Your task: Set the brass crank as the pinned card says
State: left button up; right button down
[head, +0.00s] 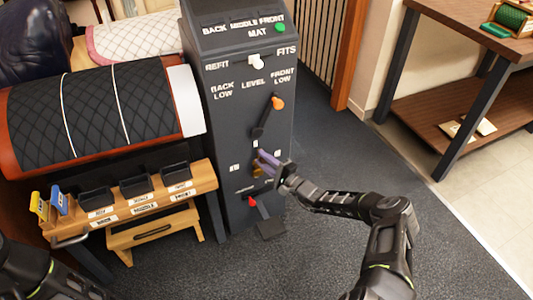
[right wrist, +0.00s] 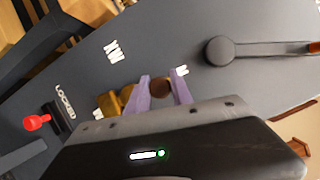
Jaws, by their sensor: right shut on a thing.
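The brass crank (head: 257,171) is on the front of the dark grey cabinet (head: 222,130), low down. In the right wrist view its brass part (right wrist: 127,97) and a brown knob (right wrist: 161,87) show at the purple fingers. My right gripper (head: 268,160) is shut on the crank's knob; in the right wrist view its fingers (right wrist: 158,92) stand on both sides of it. White size marks are around the crank, among them XW and M; which one it points to I cannot tell. My left arm shows at the lower left, its gripper out of view. I cannot make out the pinned card.
Above the crank is a lever with an orange knob (head: 277,103); below it is a red-tipped lever (head: 252,202) by a LOCKED mark. A white knob (head: 257,62) and green button (head: 280,27) are higher. A bench with black bins (head: 135,186) stands left. Floor at right is clear.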

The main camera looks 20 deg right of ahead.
jog(key=shift+a+n+g+p, duration=0.3)
jog(key=shift+a+n+p, duration=0.1)
jog(key=shift+n+p, duration=0.3)
jog(key=c, duration=1.1)
grip_release()
jog(key=shift+c, duration=0.2)
jog(key=shift+s+d, duration=0.1)
jog(key=v, duration=0.7)
jog(key=shift+s+p, duration=0.35)
jog(key=shift+p, duration=0.1)
